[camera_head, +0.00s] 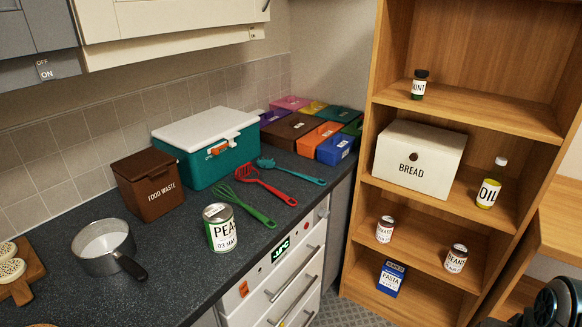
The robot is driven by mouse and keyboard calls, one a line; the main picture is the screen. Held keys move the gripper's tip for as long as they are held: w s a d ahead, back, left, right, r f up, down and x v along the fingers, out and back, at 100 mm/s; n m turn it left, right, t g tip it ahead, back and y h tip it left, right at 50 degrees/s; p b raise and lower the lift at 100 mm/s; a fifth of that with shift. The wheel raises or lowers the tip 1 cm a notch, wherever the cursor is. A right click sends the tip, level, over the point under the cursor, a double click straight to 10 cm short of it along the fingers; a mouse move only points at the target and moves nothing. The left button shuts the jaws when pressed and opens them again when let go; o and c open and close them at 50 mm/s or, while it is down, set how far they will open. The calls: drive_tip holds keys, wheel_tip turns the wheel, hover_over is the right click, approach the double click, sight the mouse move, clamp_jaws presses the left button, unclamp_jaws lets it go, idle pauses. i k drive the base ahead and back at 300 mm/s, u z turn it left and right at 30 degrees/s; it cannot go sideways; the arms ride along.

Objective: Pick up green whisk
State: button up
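The green whisk (246,205) lies on the dark countertop, its wire head toward the back left and its handle toward the front edge. It lies just right of and behind a can of peas (220,228), which may hide a little of it. A red slotted utensil (266,184) lies just beyond it.
The countertop (175,235) also holds a saucepan (103,245), a brown food waste box (150,184), a teal cooler (208,148), a teal utensil (290,171) and several coloured boxes (322,138). A wooden shelf unit (465,110) stands at the right. Drawers are below the counter.

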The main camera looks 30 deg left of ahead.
sight(257, 216)
drive_tip(key=u, duration=0.45)
drive_tip(key=i, duration=1.05)
drive_tip(key=u, duration=1.2)
drive_tip(key=i, duration=0.4)
drive_tip(key=u, duration=0.3)
